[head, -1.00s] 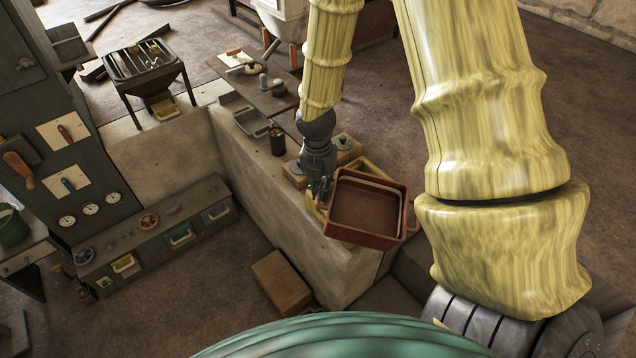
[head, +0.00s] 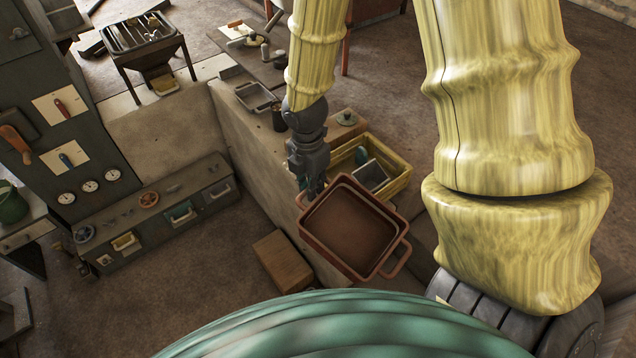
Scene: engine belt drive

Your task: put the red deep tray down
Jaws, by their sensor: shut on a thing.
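The red deep tray (head: 352,228) is a square, open, empty tray with a handle on its right side. It hangs tilted in front of the end of the low stone wall, its open top facing my camera. My gripper (head: 312,192) is at the tray's upper left rim and is shut on it. The fingertips are partly hidden by the tray's edge.
A grey tray (head: 257,97) and a dark can (head: 279,120) sit farther along. A brown box (head: 283,260) lies on the floor to the lower left. Open floor (head: 200,270) lies left of it.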

